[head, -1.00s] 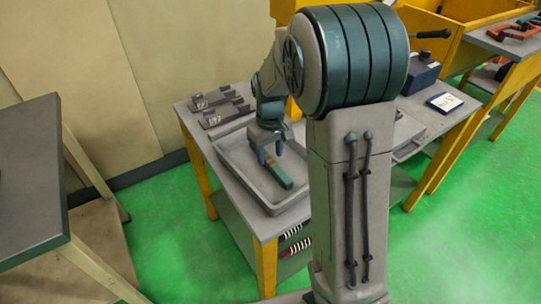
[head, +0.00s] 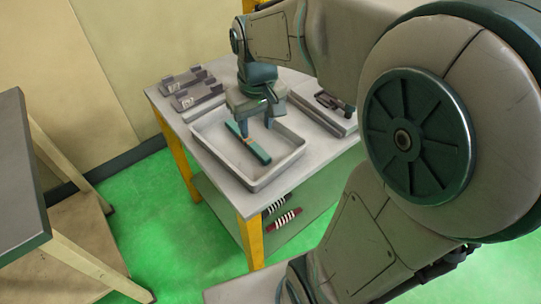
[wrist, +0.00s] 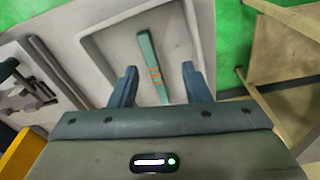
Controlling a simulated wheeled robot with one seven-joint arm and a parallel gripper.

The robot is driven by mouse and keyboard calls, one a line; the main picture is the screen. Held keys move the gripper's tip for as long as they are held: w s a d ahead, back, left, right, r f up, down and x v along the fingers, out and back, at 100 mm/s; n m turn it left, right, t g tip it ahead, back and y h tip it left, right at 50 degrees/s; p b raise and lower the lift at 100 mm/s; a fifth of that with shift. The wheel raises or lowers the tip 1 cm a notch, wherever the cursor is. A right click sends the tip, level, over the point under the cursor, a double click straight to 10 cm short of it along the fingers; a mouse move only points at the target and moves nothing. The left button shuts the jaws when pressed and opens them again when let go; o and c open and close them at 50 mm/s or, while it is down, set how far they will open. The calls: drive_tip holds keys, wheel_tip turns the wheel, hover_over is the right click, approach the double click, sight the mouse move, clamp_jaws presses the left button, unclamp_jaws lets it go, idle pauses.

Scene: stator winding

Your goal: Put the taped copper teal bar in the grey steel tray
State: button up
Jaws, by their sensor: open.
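The teal bar (head: 258,153) with copper-orange tape bands lies flat on the floor of the grey steel tray (head: 281,172). The bar also shows in the wrist view (wrist: 147,50), with its taped part (wrist: 154,76) between the fingers. My gripper (head: 256,131) is open over the bar, with one finger on each side. In the wrist view my gripper (wrist: 158,69) shows a gap between each finger and the bar. I cannot tell how high the fingertips are above the tray floor.
Two dark brackets with labels (head: 187,88) stand behind the tray on the grey table. Striped rods (head: 283,220) lie on the lower shelf. A dark-topped table (head: 22,170) stands at the left.

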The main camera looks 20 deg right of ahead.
drive_tip(key=s+f+m+t, duration=0.1)
drive_tip(key=s+f, duration=0.1)
drive_tip(key=s, duration=0.8)
drive_tip(key=shift+f+m, duration=0.2)
drive_tip(key=shift+m, duration=0.2)
idle(0.5)
